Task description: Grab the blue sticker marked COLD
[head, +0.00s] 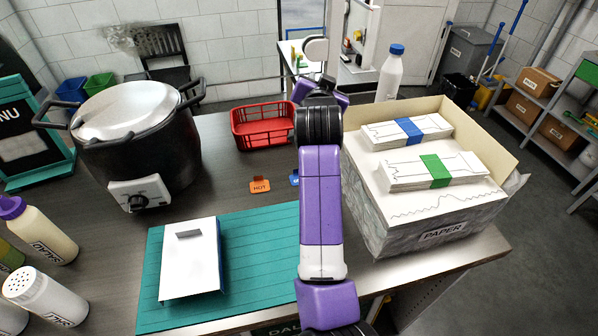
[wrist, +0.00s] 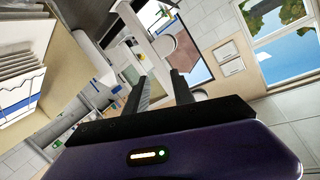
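A small blue sticker (head: 294,179) lies on the dark counter in the head view, just left of my arm. Only its left part shows, my arm covers the rest, and its word cannot be read. An orange sticker (head: 260,185) marked HOT lies to its left. My gripper shows in the wrist view (wrist: 160,80), its two dark fingers apart with nothing between them. It points out across the room, not at the stickers. In the head view my arm hides the fingers.
A box of paper (head: 440,236) with banded stacks stands right of my arm. A red basket (head: 263,141) is behind the stickers. A large pot (head: 140,150) is at left. A teal mat (head: 255,270) bears a white box (head: 191,258). A white bottle (head: 391,75) stands behind.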

